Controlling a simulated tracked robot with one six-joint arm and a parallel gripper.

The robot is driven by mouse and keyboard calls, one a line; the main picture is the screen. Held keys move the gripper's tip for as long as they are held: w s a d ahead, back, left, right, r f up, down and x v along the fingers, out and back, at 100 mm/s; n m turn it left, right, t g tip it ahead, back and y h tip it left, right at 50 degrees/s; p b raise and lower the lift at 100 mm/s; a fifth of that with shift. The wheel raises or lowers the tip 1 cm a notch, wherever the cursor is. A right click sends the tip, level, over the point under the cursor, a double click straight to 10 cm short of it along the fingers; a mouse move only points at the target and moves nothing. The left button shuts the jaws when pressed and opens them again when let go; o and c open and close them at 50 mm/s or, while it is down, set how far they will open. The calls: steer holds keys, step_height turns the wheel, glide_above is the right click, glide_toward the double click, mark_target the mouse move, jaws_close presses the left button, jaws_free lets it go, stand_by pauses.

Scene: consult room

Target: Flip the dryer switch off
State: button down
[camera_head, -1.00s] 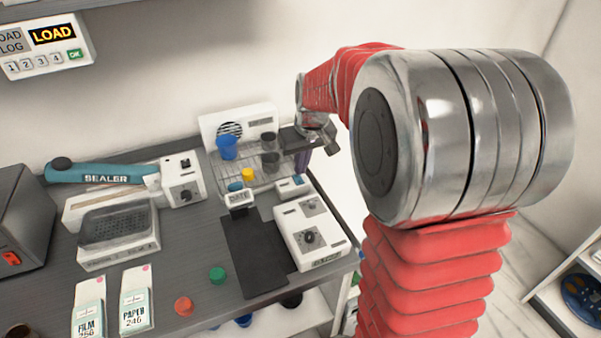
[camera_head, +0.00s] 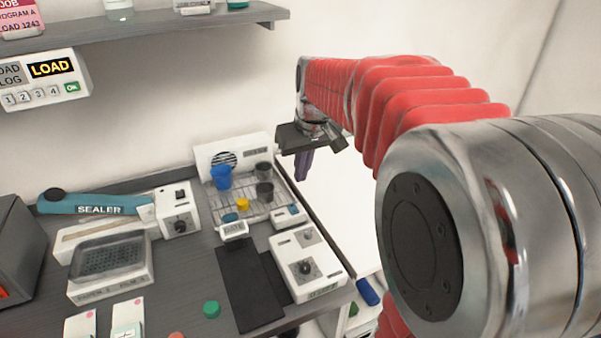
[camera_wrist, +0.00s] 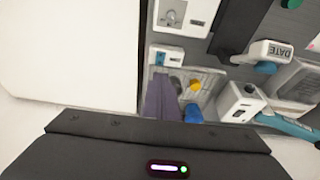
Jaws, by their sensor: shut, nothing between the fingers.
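The likely dryer is a white unit with a round vent (camera_head: 222,160) at the back of the bench, with a wire rack in front holding cups. A small white box with a blue part (camera_head: 290,215), perhaps its switch, sits at the rack's front right corner. In the wrist view this box (camera_wrist: 165,56) is just beyond the fingertips; its switch position is too small to tell. My gripper (camera_head: 303,166) is shut and empty, its purple fingers pointing down above the right side of the rack. In the wrist view the fingers (camera_wrist: 162,96) cover part of the rack.
A white box with a dial (camera_head: 307,265) stands at the bench's right front, beside a dark mat (camera_head: 242,285). A DATE stamp (camera_head: 233,230), a blue cup (camera_head: 221,178) and the sealer (camera_head: 95,204) are left of the gripper. A shelf (camera_head: 160,25) hangs above.

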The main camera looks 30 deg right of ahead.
mark_target(292, 205)
steer(key=shift+w+r, duration=0.2)
steer(key=shift+w, duration=0.55)
steer(key=x, duration=1.3)
steer(key=shift+f, duration=0.5)
